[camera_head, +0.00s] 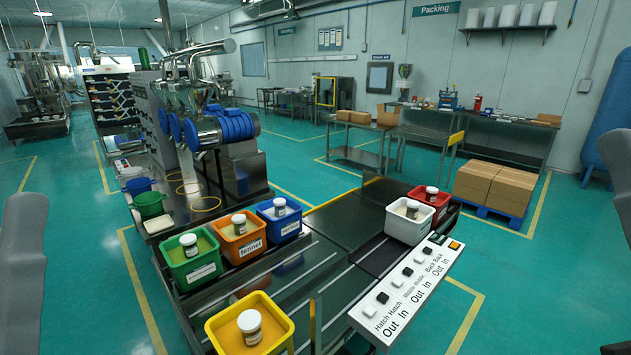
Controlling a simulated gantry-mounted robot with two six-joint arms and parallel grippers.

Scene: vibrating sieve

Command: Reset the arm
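Grey parts of my arms show at the far left and far right edges of the head view. Neither gripper's fingers are in view, so I cannot see whether they hold anything. Both arms are apart from the bins and the control panel (408,288).
Green (193,270), orange (239,253), blue (279,230), yellow (270,336), white (407,228) and red (421,207) bins each hold a lidded jar. They stand around the dark machine top (345,222). Boxes on a blue pallet (492,204) stand at right.

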